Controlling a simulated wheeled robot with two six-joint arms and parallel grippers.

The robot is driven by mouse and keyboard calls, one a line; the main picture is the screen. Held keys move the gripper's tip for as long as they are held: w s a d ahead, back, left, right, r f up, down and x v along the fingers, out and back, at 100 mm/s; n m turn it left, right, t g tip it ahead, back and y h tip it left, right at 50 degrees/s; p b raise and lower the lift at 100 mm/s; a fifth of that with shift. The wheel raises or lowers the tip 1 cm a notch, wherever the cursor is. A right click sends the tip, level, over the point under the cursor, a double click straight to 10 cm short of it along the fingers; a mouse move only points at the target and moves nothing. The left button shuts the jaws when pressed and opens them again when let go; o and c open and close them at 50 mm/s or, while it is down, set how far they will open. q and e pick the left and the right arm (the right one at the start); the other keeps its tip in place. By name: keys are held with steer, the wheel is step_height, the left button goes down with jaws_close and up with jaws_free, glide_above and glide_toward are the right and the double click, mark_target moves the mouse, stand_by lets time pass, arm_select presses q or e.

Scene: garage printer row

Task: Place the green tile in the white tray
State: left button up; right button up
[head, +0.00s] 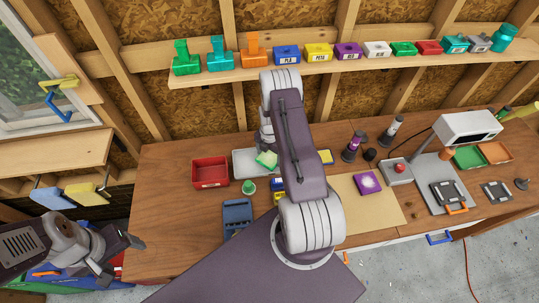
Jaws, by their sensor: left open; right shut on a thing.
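The green tile (267,159) is at the tip of my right gripper (266,149), which is shut on it. The tile is tilted and appears over the right part of the white tray (241,168). I cannot tell whether it touches the tray. My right arm hides the tray's right side and part of the gripper. My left gripper (121,257) is open and empty at the lower left, off the bench's left end.
A red bin (209,173) stands left of the tray. A green round piece (249,186) and a blue caddy (237,215) are in front. A loaded shelf (330,66) runs behind.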

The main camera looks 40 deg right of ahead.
mark_target(269, 157)
steer(key=shift+w+d+f, duration=0.1)
steer(key=shift+w+f, duration=0.05)
steer(key=shift+f, duration=0.65)
steer(key=o, duration=1.5)
steer(key=shift+o, duration=0.2)
steer(key=shift+r, duration=0.45)
step_height(269, 157, up, 12)
steer(key=b, duration=0.2)
steer(key=shift+f+b, duration=0.2)
steer(key=shift+b, duration=0.15)
